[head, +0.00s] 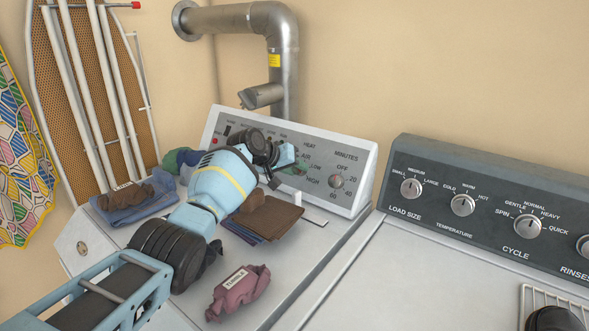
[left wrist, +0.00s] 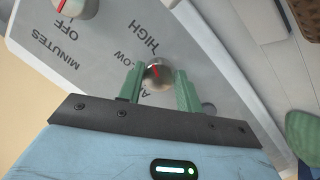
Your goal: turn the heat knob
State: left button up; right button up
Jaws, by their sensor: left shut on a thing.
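The heat knob (left wrist: 158,74) is a small round metal knob with a red pointer line on the dryer's light grey panel (head: 230,130). In the left wrist view it sits between the two green fingers of my left gripper (left wrist: 160,88), which is shut on it. Its red line slants up-left, toward the side where HIGH and LOW are printed. In the head view my left gripper (head: 292,162) is at the panel under the HEAT label and hides the knob. My right gripper is not in view.
The MINUTES knob (head: 336,181) is just right of my gripper. Folded cloths (head: 135,198) and a labelled pink bundle (head: 238,292) lie on the dryer top. A washer panel (head: 480,200) with several knobs stands at right. A metal duct (head: 283,60) rises behind.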

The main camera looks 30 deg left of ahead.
pick_arm(q)
jog(key=shift+r+m, duration=0.1)
jog(key=shift+m, duration=0.5)
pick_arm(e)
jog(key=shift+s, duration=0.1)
pick_arm(q)
jog(key=o, duration=1)
jog(key=shift+s+a+r, duration=0.1)
jog(key=shift+s+r, duration=0.1)
jog(key=shift+s, duration=0.05)
jog(key=p+v, duration=0.2)
jog(key=v, duration=0.5)
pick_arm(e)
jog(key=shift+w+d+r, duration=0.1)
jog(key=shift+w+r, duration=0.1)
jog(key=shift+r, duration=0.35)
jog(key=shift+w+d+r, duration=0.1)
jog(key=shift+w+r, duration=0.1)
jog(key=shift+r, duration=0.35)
